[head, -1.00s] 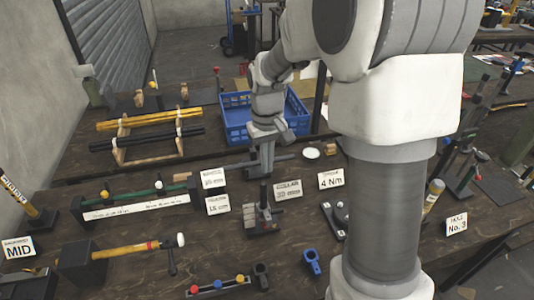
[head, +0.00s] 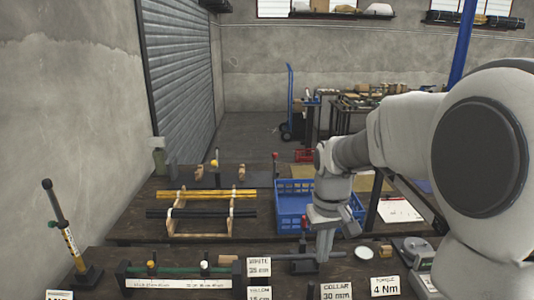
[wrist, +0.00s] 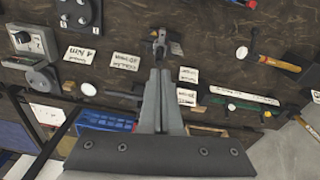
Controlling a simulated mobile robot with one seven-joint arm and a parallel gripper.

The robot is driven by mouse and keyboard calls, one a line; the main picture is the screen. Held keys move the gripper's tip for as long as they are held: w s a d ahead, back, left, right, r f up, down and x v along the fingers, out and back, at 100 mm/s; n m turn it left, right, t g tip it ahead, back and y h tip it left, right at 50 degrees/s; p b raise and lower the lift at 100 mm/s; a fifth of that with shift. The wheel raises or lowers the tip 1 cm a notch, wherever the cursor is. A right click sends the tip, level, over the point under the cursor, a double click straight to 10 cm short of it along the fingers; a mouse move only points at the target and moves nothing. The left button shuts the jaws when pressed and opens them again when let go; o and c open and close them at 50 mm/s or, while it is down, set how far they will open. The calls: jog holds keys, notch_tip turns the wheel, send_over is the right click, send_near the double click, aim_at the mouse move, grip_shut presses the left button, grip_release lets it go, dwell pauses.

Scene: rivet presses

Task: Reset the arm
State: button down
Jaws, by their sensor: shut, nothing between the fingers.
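My gripper (head: 324,258) hangs pointing down over the bench, in front of the blue crate (head: 291,222). In the wrist view its two grey fingers (wrist: 160,72) are together with nothing between them. Past the fingertips in that view lies a dark clamp-like tool (wrist: 172,46) on the bench. My upper arm fills the right of the head view.
A tall tool (head: 65,235) stands at left. A roller shutter (head: 180,80) is behind.

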jog(key=s+r+t, duration=0.2)
jog(key=s+r, duration=0.2)
jog(key=s, duration=0.5)
jog(key=s+r+m+t, duration=0.1)
jog(key=s+r+t, duration=0.2)
jog(key=s, duration=0.6)
jog(key=shift+s+r, duration=0.3)
jog(key=shift+r, duration=0.3)
